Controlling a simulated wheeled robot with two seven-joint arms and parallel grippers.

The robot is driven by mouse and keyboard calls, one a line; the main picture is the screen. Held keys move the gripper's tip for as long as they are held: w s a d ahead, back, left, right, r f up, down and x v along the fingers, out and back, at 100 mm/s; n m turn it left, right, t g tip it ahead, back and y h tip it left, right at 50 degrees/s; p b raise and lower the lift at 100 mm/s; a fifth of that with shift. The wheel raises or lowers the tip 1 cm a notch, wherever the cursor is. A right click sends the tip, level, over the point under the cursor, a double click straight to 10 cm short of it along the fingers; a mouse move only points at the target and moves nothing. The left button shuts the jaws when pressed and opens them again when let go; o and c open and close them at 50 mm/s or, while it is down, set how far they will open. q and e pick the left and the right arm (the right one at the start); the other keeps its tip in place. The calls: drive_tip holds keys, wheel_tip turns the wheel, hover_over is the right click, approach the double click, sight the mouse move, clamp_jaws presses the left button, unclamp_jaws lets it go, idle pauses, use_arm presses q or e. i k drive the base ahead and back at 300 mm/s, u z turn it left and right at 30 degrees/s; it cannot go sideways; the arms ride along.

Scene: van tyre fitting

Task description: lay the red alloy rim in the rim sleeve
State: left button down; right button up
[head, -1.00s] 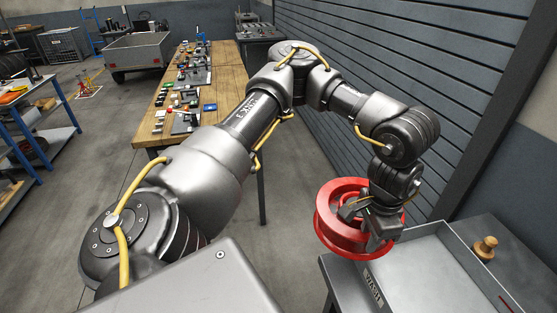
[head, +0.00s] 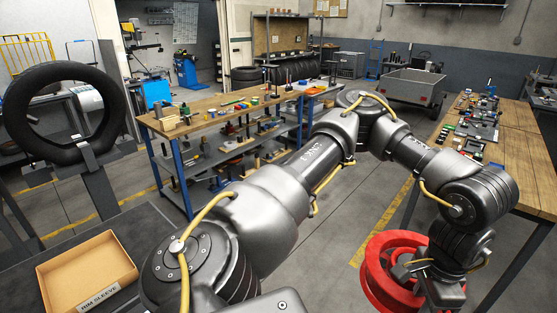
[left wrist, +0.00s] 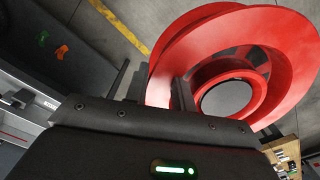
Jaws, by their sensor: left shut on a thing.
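The red alloy rim (head: 374,268) is at the lower right of the head view, held in the air above the floor. My left gripper (head: 418,268) is shut on it, at the rim's right side. The left wrist view shows the red rim (left wrist: 290,50) close up, its edge between the fingers (left wrist: 158,92). The rim sleeve (head: 70,258) is an open, shallow tan box labelled RIM SLEEVE at the lower left. It looks empty and is far left of the rim. My right gripper is not in view.
The sleeve lies on a dark bench (head: 140,230). A black tyre (head: 18,120) stands upright on a stand behind it. A wooden-topped workbench (head: 225,112) with small items is in the middle, and another wooden table (head: 515,150) at right. Grey floor lies between them.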

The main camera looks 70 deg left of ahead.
sight(92, 277)
drive_tip(key=u, duration=0.35)
drive_tip(key=k, duration=0.45)
drive_tip(key=u, duration=1.1)
drive_tip(key=i, duration=0.85)
drive_tip(key=u, duration=1.35)
drive_tip(key=i, duration=0.7)
drive_tip(key=u, duration=0.45)
